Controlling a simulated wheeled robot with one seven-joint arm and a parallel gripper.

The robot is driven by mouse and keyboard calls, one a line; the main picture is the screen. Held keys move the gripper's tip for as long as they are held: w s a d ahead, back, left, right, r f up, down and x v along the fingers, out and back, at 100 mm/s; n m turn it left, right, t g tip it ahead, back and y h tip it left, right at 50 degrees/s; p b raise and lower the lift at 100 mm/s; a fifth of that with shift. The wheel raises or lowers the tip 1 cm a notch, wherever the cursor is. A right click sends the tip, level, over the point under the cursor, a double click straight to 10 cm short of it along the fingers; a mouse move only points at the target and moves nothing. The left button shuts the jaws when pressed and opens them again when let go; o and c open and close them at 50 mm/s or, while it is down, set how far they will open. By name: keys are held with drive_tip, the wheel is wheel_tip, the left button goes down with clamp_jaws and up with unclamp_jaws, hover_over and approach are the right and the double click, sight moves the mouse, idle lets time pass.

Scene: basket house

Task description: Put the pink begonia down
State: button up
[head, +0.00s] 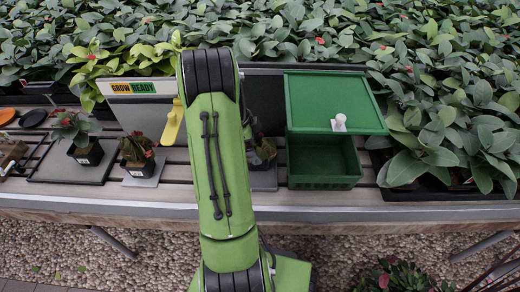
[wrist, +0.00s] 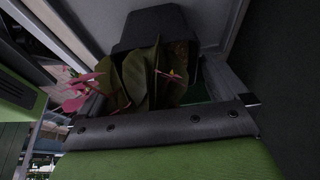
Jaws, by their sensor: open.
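The begonia with pink flowers (wrist: 82,88) and broad dark green leaves (wrist: 140,75) shows in the wrist view, right in front of my gripper (wrist: 165,105). Its dark pot (wrist: 155,22) lies beyond the leaves, by a grey surface. My gripper is open, its dark bar crossing the lower part of the wrist view; the jaws' contact with the pot is hidden by leaves. In the head view my green arm hides the gripper; part of a dark potted plant (head: 265,152) shows just right of the arm, on a grey plate (head: 264,181).
A green box (head: 325,182) with a raised, white-knobbed lid (head: 330,100) stands right of the arm. Left are a red-flowered pot (head: 137,152), another potted plant (head: 80,135), a yellow tool (head: 172,122) and a "GROW READY" sign (head: 134,87). Dense foliage fills the back.

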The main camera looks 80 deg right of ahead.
drive_tip(key=p+v, duration=0.1)
drive_tip(key=v, duration=0.6)
drive_tip(key=shift+w+r+p, duration=0.15)
drive_tip(key=shift+r+p, duration=0.15)
drive_tip(key=shift+r, duration=0.1)
drive_tip(key=w+a+r+n+t+h, duration=0.1)
drive_tip(key=w+a+r+n+t, duration=0.1)
drive_tip(key=w+a+r+n, duration=0.5)
drive_tip(key=w+a+r+n+t+h, duration=0.1)
drive_tip(key=w+a+r+n+t, duration=0.1)
drive_tip(key=w+a+r+n, duration=0.5)
drive_tip(key=s+a+n+t+y, duration=0.1)
drive_tip(key=s+a+n+t, duration=0.2)
drive_tip(key=a+n, duration=0.6)
drive_tip(key=s+a+n+t+y, duration=0.2)
drive_tip(key=s+a+n, duration=0.2)
drive_tip(key=a+n, duration=0.6)
drive_tip(key=a, duration=0.6)
drive_tip(key=shift+s+a+r+t, duration=0.2)
drive_tip(key=shift+s+r+t, duration=0.05)
drive_tip(key=shift+s+t, duration=0.15)
